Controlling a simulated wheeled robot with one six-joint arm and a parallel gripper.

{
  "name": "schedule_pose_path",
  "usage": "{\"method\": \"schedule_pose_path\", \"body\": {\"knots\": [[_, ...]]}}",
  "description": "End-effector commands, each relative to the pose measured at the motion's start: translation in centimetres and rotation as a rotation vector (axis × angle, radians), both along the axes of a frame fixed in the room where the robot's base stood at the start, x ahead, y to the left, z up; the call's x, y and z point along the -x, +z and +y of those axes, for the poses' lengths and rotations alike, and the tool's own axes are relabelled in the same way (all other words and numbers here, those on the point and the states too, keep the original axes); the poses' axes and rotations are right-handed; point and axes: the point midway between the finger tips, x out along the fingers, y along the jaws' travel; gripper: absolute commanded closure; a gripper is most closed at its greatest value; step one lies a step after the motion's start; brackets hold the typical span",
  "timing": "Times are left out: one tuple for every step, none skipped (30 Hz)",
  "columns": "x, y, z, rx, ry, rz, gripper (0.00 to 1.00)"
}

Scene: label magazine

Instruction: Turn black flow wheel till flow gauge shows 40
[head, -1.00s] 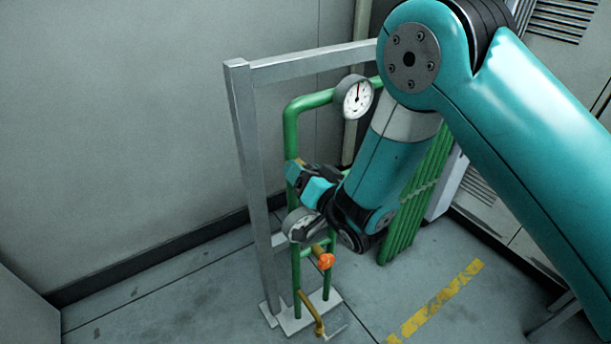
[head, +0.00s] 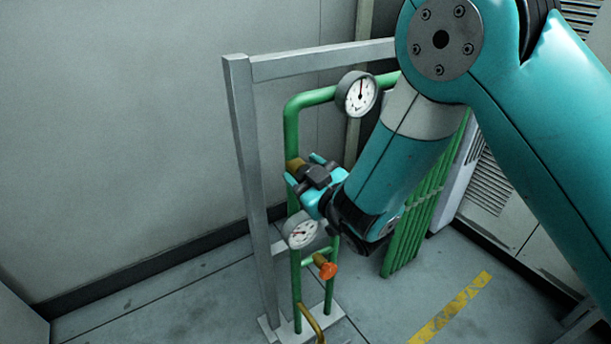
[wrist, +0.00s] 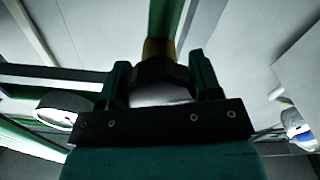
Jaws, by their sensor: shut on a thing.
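My gripper (head: 312,176) is at the green pipe stand, in front of a brass valve body (head: 293,166) on the upright pipe. Its teal fingers are shut on the black wheel (head: 319,175), one on each side. In the wrist view the black wheel (wrist: 160,78) sits between the fingers, with brass behind it. Two white round gauges show: an upper one (head: 359,95) with its needle pointing about straight up, and a lower one (head: 301,232) just below my gripper. Their numbers are too small to read, and I cannot tell which is the flow gauge.
An orange-red knob (head: 328,270) and a brass handle (head: 312,323) sit lower on the stand. A grey frame (head: 243,150) stands around the pipes. Green bars (head: 408,225) are to the right. The floor at left (head: 170,300) is clear.

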Motion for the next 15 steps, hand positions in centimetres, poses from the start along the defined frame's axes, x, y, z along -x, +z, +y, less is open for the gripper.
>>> {"method": "schedule_pose_path", "body": {"knots": [[0.16, -0.62, -0.06, 0.032, 0.000, -0.005, 0.66], [0.17, -0.63, -0.07, 0.046, 0.000, -0.013, 0.66], [0.15, -0.62, -0.09, 0.065, 0.000, -0.026, 0.66], [0.16, -0.62, -0.09, 0.077, -0.001, -0.033, 0.66], [0.16, -0.63, -0.11, 0.088, -0.001, -0.040, 0.66], [0.15, -0.62, -0.11, 0.102, -0.001, -0.050, 0.66], [0.15, -0.62, -0.13, 0.111, -0.002, -0.056, 0.66], [0.15, -0.63, -0.14, 0.119, -0.002, -0.060, 0.66], [0.14, -0.62, -0.14, 0.128, -0.002, -0.067, 0.66], [0.14, -0.62, -0.15, 0.135, -0.002, -0.072, 0.66], [0.14, -0.63, -0.16, 0.141, -0.002, -0.075, 0.66], [0.14, -0.63, -0.16, 0.147, -0.003, -0.079, 0.66], [0.14, -0.63, -0.17, 0.151, -0.003, -0.081, 0.66], [0.15, -0.63, -0.17, 0.153, -0.003, -0.083, 0.66], [0.14, -0.63, -0.18, 0.156, -0.003, -0.085, 0.66]]}}
